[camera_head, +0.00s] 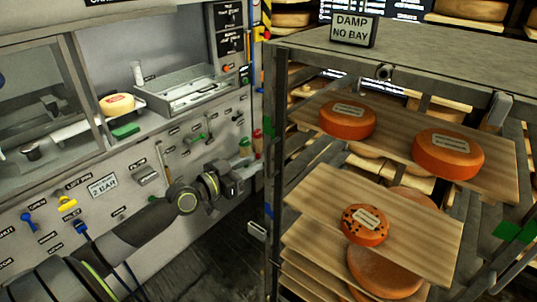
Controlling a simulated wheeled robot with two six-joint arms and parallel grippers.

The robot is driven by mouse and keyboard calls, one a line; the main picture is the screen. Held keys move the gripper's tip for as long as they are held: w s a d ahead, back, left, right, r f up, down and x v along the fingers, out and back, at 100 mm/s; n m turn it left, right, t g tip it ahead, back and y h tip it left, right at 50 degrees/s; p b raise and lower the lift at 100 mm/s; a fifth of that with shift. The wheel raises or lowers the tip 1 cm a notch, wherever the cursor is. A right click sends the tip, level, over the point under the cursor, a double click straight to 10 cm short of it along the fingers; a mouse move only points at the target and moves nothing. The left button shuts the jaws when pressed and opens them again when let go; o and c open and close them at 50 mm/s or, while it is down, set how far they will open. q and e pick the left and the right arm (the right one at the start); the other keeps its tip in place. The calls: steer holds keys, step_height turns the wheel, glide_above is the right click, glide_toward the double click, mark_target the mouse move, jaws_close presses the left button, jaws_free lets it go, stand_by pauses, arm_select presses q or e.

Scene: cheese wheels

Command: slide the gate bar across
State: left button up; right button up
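A grey metal rack (430,52) stands at the right, holding cheese wheels on wooden boards. I cannot clearly pick out the gate bar. A round dark fitting (384,72) sits on the rack's top front rail, and a grey handle-like piece (497,113) hangs near its right end. My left gripper (236,174) is at the centre left, in front of the wall panel and left of the rack's front post, apart from the rack. Its fingers are small and dark, so I cannot tell whether they are open.
Boards with orange wheels (347,119) (448,154) and a speckled wheel (365,225) jut from the rack. The left wall panel carries valves, switches and a metal tray (185,91). Dark floor shows between panel and rack.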

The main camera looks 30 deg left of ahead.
arm_select(q)
glide_above(269, 177)
steer(key=shift+w+a+p, duration=0.15)
steer(key=shift+w+p, duration=0.1)
steer(key=shift+p, duration=0.2)
jaws_close()
